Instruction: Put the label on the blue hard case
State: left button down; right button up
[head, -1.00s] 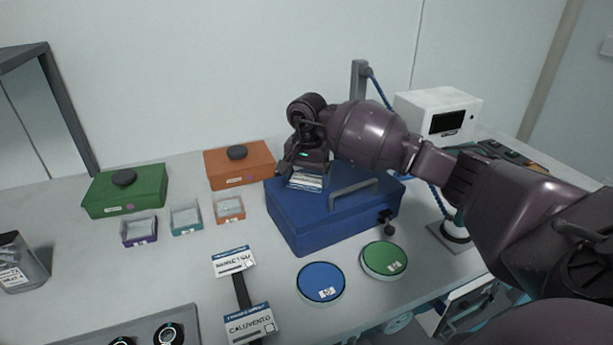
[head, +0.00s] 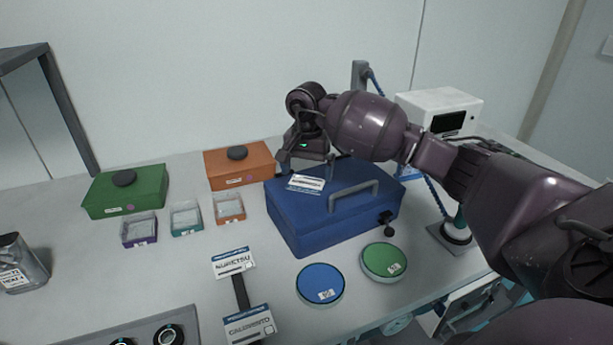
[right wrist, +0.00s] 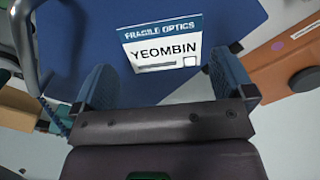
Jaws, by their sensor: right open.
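The blue hard case (head: 300,219) stands on the table with its grey handle on the lid. A white label with a blue band (head: 306,183) lies on the left part of its lid. In the right wrist view the label (right wrist: 163,45) reads "FRAGILE OPTICS" and "YEOMBIN", and the case lid (right wrist: 80,30) lies behind it. My right gripper (head: 302,166) is above the label; in the right wrist view its open fingers (right wrist: 165,85) stand apart on either side, with nothing between them. My left gripper is not in view.
Two more labels, one reading "NURETSU" (head: 234,262), lie on a dark strip at the front. Orange (head: 238,168) and green (head: 125,190) boxes stand behind small trays. Blue (head: 320,284) and green (head: 384,261) discs lie in front of the case.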

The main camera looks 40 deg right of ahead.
aim_at(307, 183)
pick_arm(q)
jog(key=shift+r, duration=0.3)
pick_arm(e)
notch_tip(307, 183, up, 9)
jog(key=shift+r, duration=0.2)
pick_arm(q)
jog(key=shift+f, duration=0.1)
